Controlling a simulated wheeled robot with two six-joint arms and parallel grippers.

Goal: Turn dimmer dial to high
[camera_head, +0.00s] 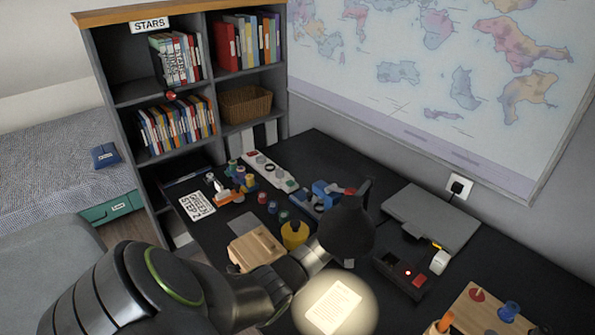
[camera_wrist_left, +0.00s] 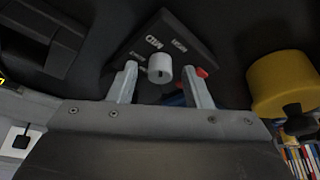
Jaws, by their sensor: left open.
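In the left wrist view, the dimmer dial (camera_wrist_left: 160,66) is a pale round knob with a small dark mark on its face. It sits on a dark panel (camera_wrist_left: 187,31) with white lettering; one label looks like MED and another like HIGH, and a third is partly covered. My left gripper (camera_wrist_left: 160,68) is open, with one finger on each side of the knob. Gaps show, and I cannot tell its depth relative to the knob. In the head view my left arm reaches behind the black lamp shade (camera_head: 347,232), which hides the gripper and dial. My right gripper is not in view.
Lamp light falls on a paper (camera_head: 333,306).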

